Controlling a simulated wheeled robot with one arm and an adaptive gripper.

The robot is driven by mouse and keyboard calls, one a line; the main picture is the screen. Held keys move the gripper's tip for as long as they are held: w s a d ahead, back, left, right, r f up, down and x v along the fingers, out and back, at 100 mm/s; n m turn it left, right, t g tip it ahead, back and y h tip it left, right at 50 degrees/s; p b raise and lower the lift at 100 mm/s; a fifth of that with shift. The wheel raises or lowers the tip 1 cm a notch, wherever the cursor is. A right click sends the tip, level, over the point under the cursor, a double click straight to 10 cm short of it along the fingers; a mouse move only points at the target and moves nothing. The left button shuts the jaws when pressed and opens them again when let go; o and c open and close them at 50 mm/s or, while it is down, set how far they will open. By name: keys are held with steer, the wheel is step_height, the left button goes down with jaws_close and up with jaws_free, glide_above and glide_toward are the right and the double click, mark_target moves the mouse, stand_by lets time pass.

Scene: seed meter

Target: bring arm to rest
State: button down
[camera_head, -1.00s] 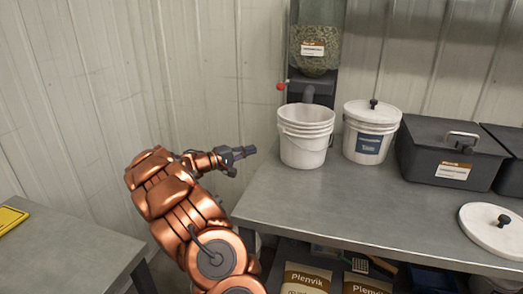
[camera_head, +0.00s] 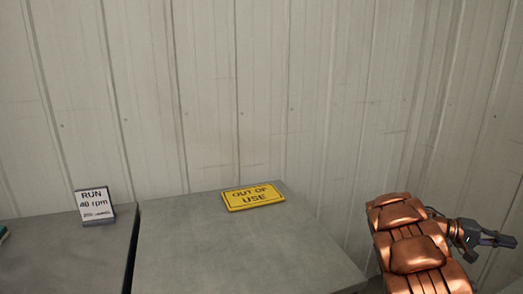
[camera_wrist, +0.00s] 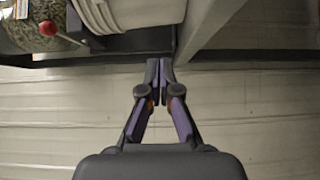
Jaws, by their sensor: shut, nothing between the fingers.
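My gripper (camera_head: 497,240) is at the right edge of the head view, at the end of my copper-coloured arm, and it holds nothing. In the wrist view my gripper (camera_wrist: 159,68) has its two fingertips together with nothing between them. Beyond the tips the wrist view shows a dark table edge and part of a white bucket (camera_wrist: 120,12). My gripper looks apart from both in that view.
A grey table (camera_head: 235,250) stands in the middle with a yellow "OUT OF USE" sign (camera_head: 254,196) lying on it. A red knob (camera_wrist: 48,28) shows in the wrist view. A ribbed wall (camera_head: 270,90) is behind.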

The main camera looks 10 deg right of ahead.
steer(key=s+a+f+n+t+y, duration=0.2)
steer(key=s+a+y, duration=0.35)
steer(key=a, duration=1.25)
steer(key=s+a+f+n+t+y, duration=0.35)
steer(key=s+a, duration=0.35)
steer(key=a, duration=1.2)
steer(key=s+a+f+n+t+y, duration=0.15)
steer(key=s+a+y, duration=0.4)
steer(key=a, duration=1.25)
step_height(320, 180, up, 16)
steer(key=a+t+p, duration=0.1)
steer(key=p, duration=1.3)
steer(key=shift+f, duration=0.15)
steer(key=shift+a, duration=0.1)
